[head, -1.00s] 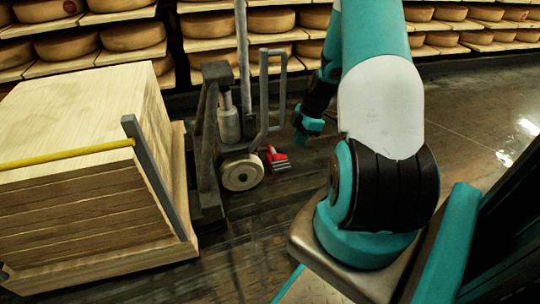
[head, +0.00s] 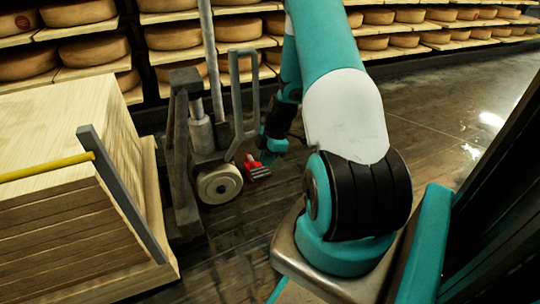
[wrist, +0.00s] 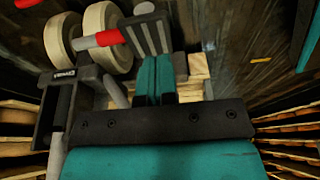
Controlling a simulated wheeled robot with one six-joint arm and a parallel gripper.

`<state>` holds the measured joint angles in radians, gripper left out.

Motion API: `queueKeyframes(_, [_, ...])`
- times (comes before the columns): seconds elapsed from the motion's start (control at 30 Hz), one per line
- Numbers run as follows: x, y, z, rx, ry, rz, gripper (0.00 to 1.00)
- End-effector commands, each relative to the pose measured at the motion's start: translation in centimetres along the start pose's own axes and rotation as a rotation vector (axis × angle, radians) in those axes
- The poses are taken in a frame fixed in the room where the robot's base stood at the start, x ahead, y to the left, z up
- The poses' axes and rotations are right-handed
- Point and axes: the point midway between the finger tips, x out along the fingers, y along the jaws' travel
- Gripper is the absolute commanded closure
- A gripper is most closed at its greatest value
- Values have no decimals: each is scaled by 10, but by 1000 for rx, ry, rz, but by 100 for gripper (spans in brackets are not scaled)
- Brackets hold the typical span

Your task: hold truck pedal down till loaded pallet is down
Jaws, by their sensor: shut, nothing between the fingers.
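The pallet truck (head: 202,130) stands left of my arm in the head view, with a pale wheel (head: 219,184) at its foot. Its pedal (head: 258,170) has a red arm and a grey ridged plate. The pedal plate also shows at the top of the wrist view (wrist: 145,35). My gripper (head: 268,158) is shut and empty, right at the pedal. In the wrist view its teal fingers (wrist: 154,60) end at the plate's lower edge; I cannot tell if they touch it. The loaded pallet (head: 160,245) is at the left under a wooden stack; its floor clearance is unclear.
Shelves of cheese wheels (head: 175,37) line the back. A yellow bar (head: 45,167) and a grey post (head: 118,180) are at the wooden stack. The dark floor (head: 430,130) to the right of my arm is clear.

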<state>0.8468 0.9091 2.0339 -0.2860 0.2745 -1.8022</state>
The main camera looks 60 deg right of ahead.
Motion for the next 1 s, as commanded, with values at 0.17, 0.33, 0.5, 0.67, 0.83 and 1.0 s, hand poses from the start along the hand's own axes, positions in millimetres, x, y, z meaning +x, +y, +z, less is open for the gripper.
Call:
queueKeyframes(0.17, [26, 0, 2, 1, 0, 0, 100])
queueKeyframes(0.33, [32, 0, 1, 2, 0, 1, 100])
queueKeyframes(0.5, [32, 0, 1, 2, 0, 1, 100])
queueKeyframes(0.67, [32, 0, 1, 3, 0, 0, 100])
queueKeyframes(0.83, [46, -7, 5, 4, 1, -5, 100])
queueKeyframes(1.0, [63, -10, 10, 3, 0, -1, 100])
